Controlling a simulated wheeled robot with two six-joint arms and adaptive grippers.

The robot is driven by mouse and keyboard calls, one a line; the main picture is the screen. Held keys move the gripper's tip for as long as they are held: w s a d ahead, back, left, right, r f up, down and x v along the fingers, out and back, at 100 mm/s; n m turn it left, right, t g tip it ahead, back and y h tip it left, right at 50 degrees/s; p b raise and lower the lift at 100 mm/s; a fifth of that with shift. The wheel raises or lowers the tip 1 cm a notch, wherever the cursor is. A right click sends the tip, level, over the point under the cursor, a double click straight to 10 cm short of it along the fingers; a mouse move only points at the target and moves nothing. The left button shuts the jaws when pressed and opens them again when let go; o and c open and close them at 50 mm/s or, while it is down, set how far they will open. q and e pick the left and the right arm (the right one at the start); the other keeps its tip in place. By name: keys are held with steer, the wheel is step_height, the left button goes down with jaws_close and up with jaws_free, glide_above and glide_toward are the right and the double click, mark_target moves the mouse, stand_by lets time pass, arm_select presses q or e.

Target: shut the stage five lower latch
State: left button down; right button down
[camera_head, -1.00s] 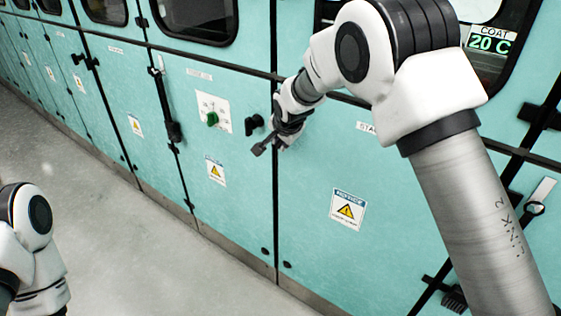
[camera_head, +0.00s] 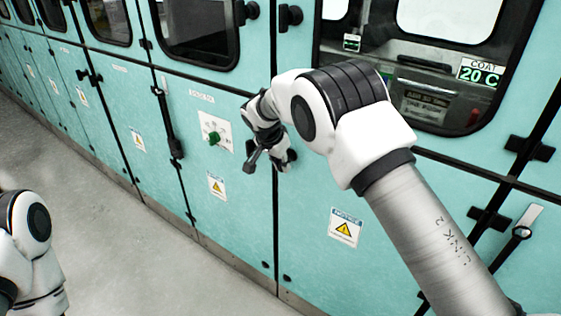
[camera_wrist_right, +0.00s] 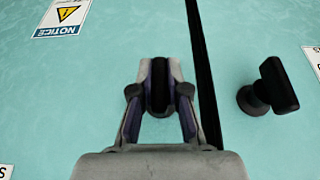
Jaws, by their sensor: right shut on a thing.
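In the right wrist view, my right gripper (camera_wrist_right: 160,100) is shut on a black latch handle (camera_wrist_right: 159,82) on the turquoise door, just left of the dark door seam (camera_wrist_right: 202,70). The fingers lie on either side of the handle and hide part of it. A second black latch piece (camera_wrist_right: 275,85) stands free across the seam. In the head view, my right gripper (camera_head: 280,161) is at the lower front of the cabinet, beside the seam, and the latch is mostly hidden behind it. My left arm shows at the lower left; its gripper is out of view.
Two upper black latches (camera_head: 288,17) flank the seam above. A window with a COAT 20 C display (camera_head: 480,74) is at the upper right. The grey floor (camera_head: 110,220) is clear.

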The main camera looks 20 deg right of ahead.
steer(key=shift+w+d+r, duration=0.1)
steer(key=shift+w+r, duration=0.2)
steer(key=shift+r, duration=0.2)
steer(key=c, duration=1.3)
jaws_free()
steer(key=shift+o, duration=0.7)
steer(key=shift+w+f, duration=0.1)
steer(key=shift+s+d+f, duration=0.15)
steer(key=shift+s+d, duration=0.1)
steer(key=shift+d, duration=0.05)
steer(key=shift+a+r, duration=0.3)
steer(key=v, duration=1.1)
steer(key=shift+s+d+r, duration=0.2)
